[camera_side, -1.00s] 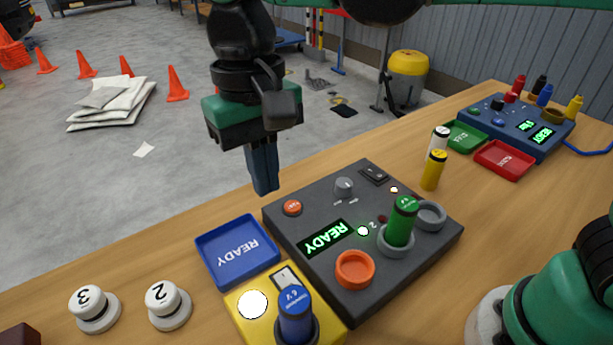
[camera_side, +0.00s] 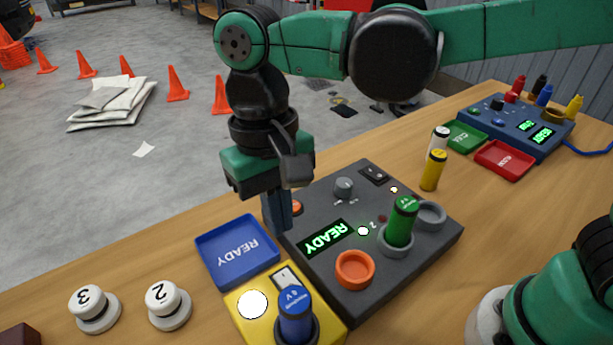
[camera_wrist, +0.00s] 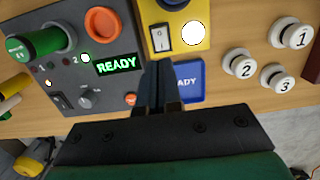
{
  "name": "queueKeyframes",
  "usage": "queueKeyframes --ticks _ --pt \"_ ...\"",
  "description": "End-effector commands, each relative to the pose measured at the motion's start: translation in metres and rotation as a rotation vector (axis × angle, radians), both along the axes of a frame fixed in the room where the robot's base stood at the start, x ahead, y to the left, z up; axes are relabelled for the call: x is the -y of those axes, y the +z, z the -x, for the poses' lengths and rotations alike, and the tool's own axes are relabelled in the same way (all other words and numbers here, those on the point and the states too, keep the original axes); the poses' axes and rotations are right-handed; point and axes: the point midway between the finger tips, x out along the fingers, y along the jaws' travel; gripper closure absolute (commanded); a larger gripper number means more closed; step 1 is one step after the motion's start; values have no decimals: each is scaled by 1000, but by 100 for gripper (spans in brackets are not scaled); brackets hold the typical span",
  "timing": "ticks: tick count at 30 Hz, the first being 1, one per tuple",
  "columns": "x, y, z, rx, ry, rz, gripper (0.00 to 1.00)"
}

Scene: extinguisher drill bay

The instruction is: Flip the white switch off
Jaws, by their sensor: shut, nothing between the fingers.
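The white rocker switch (camera_side: 285,277) is set in the top of the yellow box (camera_side: 241,314), beside a lit white round button (camera_side: 252,304). In the wrist view the white switch (camera_wrist: 161,38) is just beyond my fingertips. My gripper (camera_side: 279,231) is shut and empty, pointing down. In the side view it is above and behind the switch, near the edge of the grey panel and the blue tray, apart from the switch. In the wrist view its fingers (camera_wrist: 157,66) reach toward the yellow box. I cannot tell the exact height of the tips.
The grey panel (camera_side: 330,285) holds a black switch (camera_side: 374,174), a knob, an orange ring and a green cylinder (camera_side: 402,220). A blue cylinder (camera_side: 295,314) stands on the yellow box. The blue tray (camera_side: 205,258) lies beside it. White knobs stand at the left.

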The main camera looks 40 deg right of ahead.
Motion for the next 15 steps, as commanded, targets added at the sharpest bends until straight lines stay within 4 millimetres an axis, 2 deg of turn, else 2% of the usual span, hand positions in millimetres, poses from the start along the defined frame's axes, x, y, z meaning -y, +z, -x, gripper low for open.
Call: queueKeyframes --ticks 9,15 --pt "0 -58 7 0 2 0 100" --pt "0 -84 10 0 1 -1 100"
